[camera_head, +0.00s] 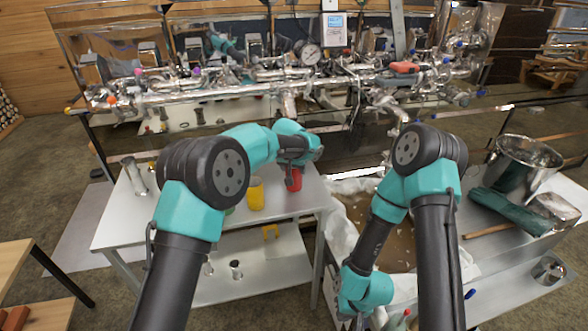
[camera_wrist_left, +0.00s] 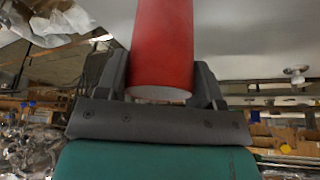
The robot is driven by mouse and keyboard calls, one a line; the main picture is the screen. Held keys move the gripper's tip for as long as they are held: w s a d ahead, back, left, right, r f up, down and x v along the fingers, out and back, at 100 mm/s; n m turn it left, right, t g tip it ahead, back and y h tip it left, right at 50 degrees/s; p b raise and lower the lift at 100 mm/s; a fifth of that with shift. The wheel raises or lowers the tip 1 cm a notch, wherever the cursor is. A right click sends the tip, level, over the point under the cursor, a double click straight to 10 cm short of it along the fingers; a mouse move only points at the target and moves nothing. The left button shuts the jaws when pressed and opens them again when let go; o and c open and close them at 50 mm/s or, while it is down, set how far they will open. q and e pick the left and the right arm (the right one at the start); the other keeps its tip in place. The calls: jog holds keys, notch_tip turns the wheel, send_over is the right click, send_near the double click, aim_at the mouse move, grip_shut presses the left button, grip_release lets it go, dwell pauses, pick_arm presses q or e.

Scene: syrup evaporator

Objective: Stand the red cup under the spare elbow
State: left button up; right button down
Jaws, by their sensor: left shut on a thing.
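The red cup (camera_head: 294,181) is at my left gripper (camera_head: 294,167), above or on the back right of the small steel table (camera_head: 160,228); I cannot tell if it touches the top. In the left wrist view the red cup (camera_wrist_left: 162,45) sits between both fingers of my left gripper (camera_wrist_left: 162,80), which is shut on it. Shiny pipework (camera_head: 290,100) runs behind the table; I cannot tell which elbow is the spare one. My right gripper (camera_head: 345,312) is low at the bottom centre, its fingers hidden or too small to read.
A yellow cup (camera_head: 255,194) stands left of the red cup. A steel cylinder (camera_head: 134,175) stands at the table's left end. A steel pot (camera_head: 522,163) and dark green cloth (camera_head: 510,212) are on the right bench. A pressure gauge (camera_head: 310,54) sits above the pipes.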

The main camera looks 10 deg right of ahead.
pick_arm(q)
jog(key=shift+f, duration=0.35)
jog(key=shift+f, duration=0.1)
jog(key=o, duration=1)
jog(key=v, duration=1.2)
